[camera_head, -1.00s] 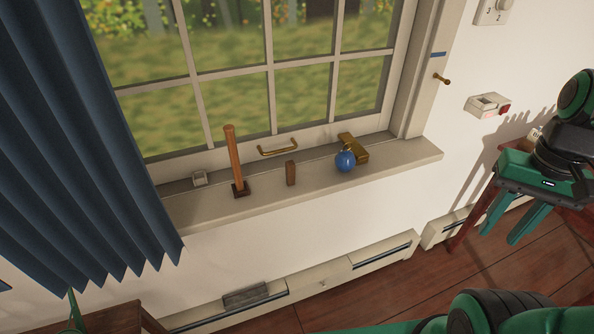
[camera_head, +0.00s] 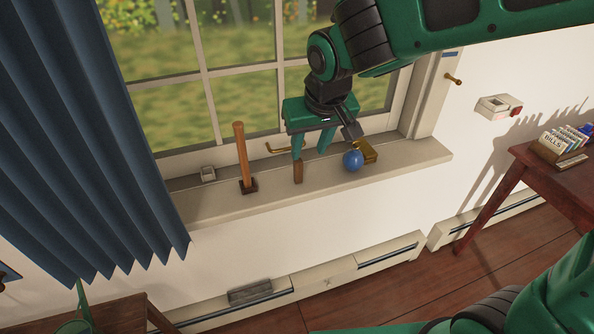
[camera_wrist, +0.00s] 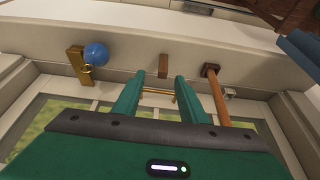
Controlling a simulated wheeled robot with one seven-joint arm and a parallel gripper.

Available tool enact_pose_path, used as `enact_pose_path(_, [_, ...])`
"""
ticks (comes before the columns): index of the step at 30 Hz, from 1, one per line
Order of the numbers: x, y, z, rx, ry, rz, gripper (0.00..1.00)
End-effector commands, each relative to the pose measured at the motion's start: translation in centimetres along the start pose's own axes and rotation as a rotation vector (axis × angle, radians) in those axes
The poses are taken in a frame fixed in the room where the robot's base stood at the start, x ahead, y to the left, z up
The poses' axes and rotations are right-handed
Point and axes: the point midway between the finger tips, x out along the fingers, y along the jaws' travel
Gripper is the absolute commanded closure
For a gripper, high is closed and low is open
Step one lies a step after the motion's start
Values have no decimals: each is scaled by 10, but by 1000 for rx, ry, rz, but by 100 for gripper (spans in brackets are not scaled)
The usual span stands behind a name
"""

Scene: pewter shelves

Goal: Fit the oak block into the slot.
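The oak block (camera_head: 298,171), a small brown upright block, stands on the window sill between a wooden post and a blue ball. In the wrist view the block (camera_wrist: 163,66) shows beyond the fingertips, roughly between them sideways. My gripper (camera_head: 312,142) is above the sill with its green fingers spread. In the head view its left finger overlaps the top of the block; I cannot tell whether they touch. In the wrist view my gripper (camera_wrist: 159,78) is open with nothing between its fingers. I cannot make out a slot in either view.
On the sill (camera_head: 225,208), the post (camera_head: 242,155) in a dark base is left of the block; the blue ball (camera_head: 352,160) and a brass piece (camera_head: 370,151) are right. A brass window handle (camera_wrist: 158,91) is behind. A blue curtain (camera_head: 90,130) hangs left.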

Motion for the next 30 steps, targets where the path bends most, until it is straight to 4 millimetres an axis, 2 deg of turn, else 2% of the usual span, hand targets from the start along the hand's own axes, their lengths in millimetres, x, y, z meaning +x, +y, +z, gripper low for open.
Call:
enact_pose_path(1, [4,-8,-1,-10,2,-8,62])
enact_pose_path(4, [16,-12,-2,-15,3,-13,62])
enact_pose_path(10, [45,-10,-2,-12,3,-11,62])
enact_pose_path(19, [64,-8,-3,-10,4,-10,62])
enact_pose_path(27, [99,-6,-5,-10,3,-10,62])
enact_pose_path(30, [106,-6,-6,-10,5,-10,62])
